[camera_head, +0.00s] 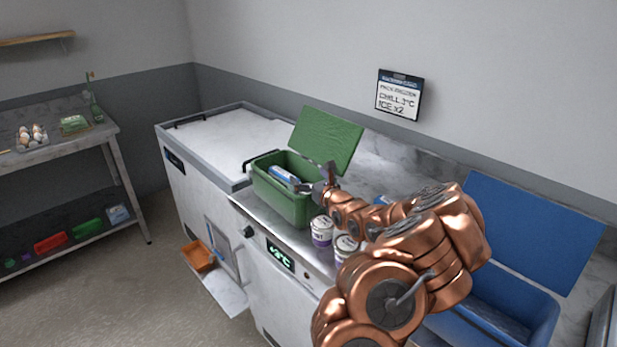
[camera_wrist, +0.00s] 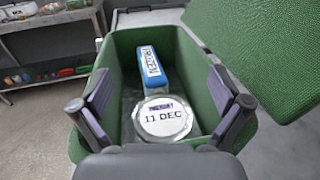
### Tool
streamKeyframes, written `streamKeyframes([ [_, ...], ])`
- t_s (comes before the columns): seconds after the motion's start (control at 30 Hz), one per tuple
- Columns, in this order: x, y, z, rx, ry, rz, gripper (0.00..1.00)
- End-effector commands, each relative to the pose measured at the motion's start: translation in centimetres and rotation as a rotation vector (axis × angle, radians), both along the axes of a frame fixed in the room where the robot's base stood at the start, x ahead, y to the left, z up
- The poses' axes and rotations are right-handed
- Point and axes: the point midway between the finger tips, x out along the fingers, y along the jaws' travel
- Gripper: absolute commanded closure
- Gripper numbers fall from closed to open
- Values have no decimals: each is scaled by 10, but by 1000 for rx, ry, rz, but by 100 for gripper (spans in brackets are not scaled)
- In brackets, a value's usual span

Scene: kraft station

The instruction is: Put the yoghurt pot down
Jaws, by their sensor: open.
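The yoghurt pot (camera_wrist: 163,118) stands upright inside the green box (camera_wrist: 118,45), its pale lid marked "11 DEC" facing up. In the wrist view my gripper (camera_wrist: 163,98) is open, with one finger on each side of the pot and a gap showing on both sides. In the head view my gripper (camera_head: 318,188) is at the right part of the green box (camera_head: 283,204), and the pot in the box is hidden there. A blue and white pack (camera_wrist: 151,68) lies in the box beside the pot; it also shows in the head view (camera_head: 283,175).
The box's green lid (camera_head: 327,138) stands open behind it. Two more pots (camera_head: 321,231) stand on the counter right of the box, close under my arm. A blue box (camera_head: 520,310) with a raised lid (camera_head: 530,230) is at the right. A white-topped chest (camera_head: 225,135) is at the left.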

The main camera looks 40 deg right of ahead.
Motion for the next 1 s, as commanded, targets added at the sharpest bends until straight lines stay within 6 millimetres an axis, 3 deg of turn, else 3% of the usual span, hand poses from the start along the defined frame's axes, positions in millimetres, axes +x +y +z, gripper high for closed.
streamKeyframes([
  [0.33,0,0,3,0,0,0,0],
  [0.57,0,0,15,-1,1,1,0],
  [1.0,-43,9,10,3,-3,-4,0],
])
